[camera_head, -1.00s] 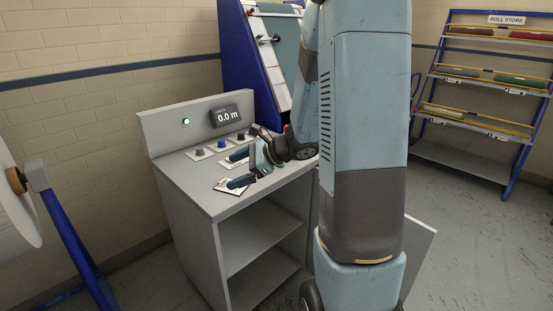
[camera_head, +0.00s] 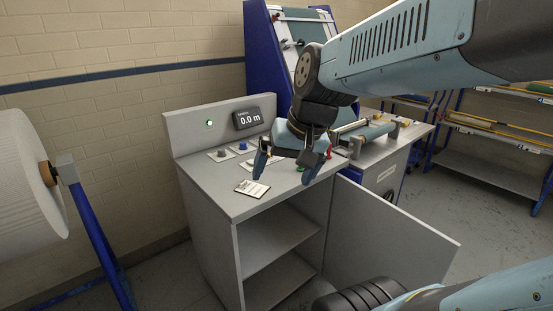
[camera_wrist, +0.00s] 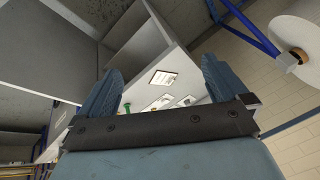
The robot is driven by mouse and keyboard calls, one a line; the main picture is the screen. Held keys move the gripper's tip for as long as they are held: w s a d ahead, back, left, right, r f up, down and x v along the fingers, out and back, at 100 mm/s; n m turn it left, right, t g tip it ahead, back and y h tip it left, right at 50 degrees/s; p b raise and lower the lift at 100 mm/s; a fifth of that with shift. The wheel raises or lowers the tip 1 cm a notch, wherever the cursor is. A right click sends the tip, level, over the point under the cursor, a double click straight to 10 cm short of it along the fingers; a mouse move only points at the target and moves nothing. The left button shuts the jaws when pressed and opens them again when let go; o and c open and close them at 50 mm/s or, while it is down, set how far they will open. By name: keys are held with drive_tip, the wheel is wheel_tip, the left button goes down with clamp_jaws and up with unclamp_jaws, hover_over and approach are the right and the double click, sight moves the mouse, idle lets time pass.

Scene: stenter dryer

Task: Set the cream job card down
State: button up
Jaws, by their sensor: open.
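The cream job card (camera_head: 252,188) lies flat on the grey top of the control desk (camera_head: 226,202), near its front edge. It also shows in the wrist view (camera_wrist: 163,78), beyond and between the fingertips. My gripper (camera_head: 283,176) is open, with its blue fingers spread and pointing down. Nothing is between the fingers (camera_wrist: 160,68) in the wrist view. My gripper hides part of the desk's right side.
The desk carries a display (camera_head: 248,119) reading 0.0 m and several knobs (camera_head: 221,154). A green control (camera_head: 303,168) is by my right finger. The desk's door (camera_head: 390,225) stands open at the right. A white roll (camera_head: 28,180) stands at the left.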

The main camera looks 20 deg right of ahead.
drive_tip(key=s+d+r+n+t+h, duration=0.1)
drive_tip(key=s+d+r+n+h, duration=0.1)
drive_tip(key=shift+s+d+r+n+t, duration=0.25)
drive_tip(key=shift+s+r+n+t, duration=0.05)
drive_tip(key=shift+s+r+t, duration=0.1)
